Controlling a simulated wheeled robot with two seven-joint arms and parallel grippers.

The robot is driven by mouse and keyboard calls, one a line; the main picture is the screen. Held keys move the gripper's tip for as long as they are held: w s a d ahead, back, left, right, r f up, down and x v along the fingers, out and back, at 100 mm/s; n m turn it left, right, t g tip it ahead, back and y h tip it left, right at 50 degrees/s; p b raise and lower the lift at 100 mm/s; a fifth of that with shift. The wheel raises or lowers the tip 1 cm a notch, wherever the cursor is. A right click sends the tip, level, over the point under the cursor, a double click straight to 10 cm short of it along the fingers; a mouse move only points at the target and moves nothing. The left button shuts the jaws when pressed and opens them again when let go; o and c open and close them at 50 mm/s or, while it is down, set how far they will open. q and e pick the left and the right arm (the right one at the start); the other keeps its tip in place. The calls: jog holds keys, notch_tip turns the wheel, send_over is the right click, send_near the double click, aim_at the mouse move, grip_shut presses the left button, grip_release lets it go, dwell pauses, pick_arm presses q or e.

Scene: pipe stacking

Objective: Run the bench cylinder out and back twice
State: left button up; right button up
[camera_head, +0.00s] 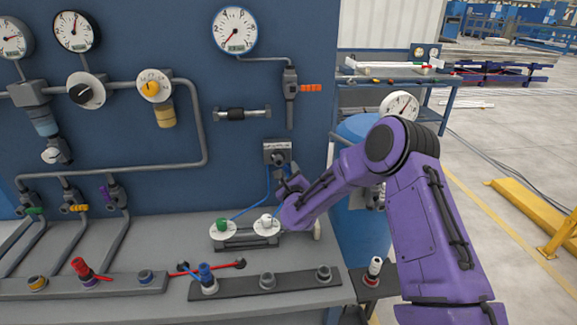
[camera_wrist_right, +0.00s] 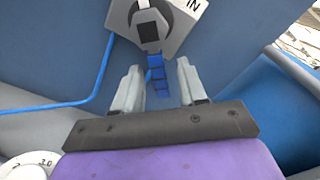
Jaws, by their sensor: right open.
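A dark grey valve box (camera_head: 277,152) is fixed to the blue panel. In the right wrist view the box (camera_wrist_right: 185,18) carries an "IN" mark and a round knob (camera_wrist_right: 149,25) with a blue ridged part (camera_wrist_right: 157,75) hanging from it. My right gripper (camera_head: 288,182) is just below the box. Its two fingers are apart in the wrist view (camera_wrist_right: 157,90), on either side of the blue part, with visible gaps. A dark fixture (camera_head: 245,242) on the bench, perhaps the cylinder, is partly hidden by two white dials, one with a green knob (camera_head: 222,226), one with a white knob (camera_head: 266,222). My left gripper is out of view.
Blue hoses (camera_head: 250,208) run from the box toward the bench. A blue tank (camera_head: 362,235) stands right of the bench, partly behind my right arm. Red (camera_head: 82,269) and blue (camera_head: 207,279) handled fittings stand along the bench front. Gauges and pipes cover the panel's left.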

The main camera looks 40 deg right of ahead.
jog(key=shift+x, duration=0.95)
jog(key=shift+a, duration=0.1)
grip_shut()
